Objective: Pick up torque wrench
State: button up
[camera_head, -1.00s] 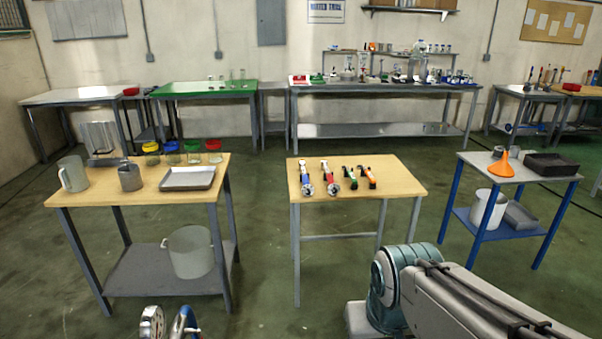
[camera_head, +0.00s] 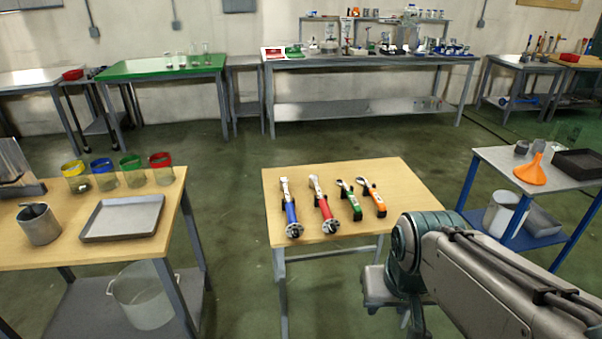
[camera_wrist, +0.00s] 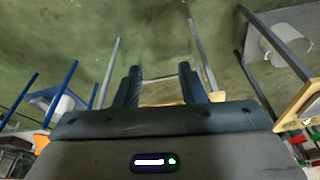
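Several wrench-like tools lie in a row on the middle wooden table (camera_head: 390,185) in the head view. From left they are a blue-handled tool (camera_head: 290,207), a red-handled tool (camera_head: 323,205), a green-handled tool (camera_head: 351,201) and an orange-handled tool (camera_head: 374,198). The blue and red ones are longer, with round silver ends towards me. I cannot tell for sure which is the torque wrench. My gripper (camera_wrist: 160,85) shows in the wrist view with its two fingers apart and nothing between them. Its fingers are not in the head view.
A left table (camera_head: 60,256) holds a grey tray (camera_head: 123,217), a metal cup (camera_head: 39,225) and several colour-rimmed jars. A blue-framed cart (camera_head: 495,155) with an orange funnel (camera_head: 531,170) stands right. Open green floor lies between the tables.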

aim_at(292, 220)
jog(key=z, duration=0.1)
jog(key=i, duration=1.35)
jog(key=z, duration=0.05)
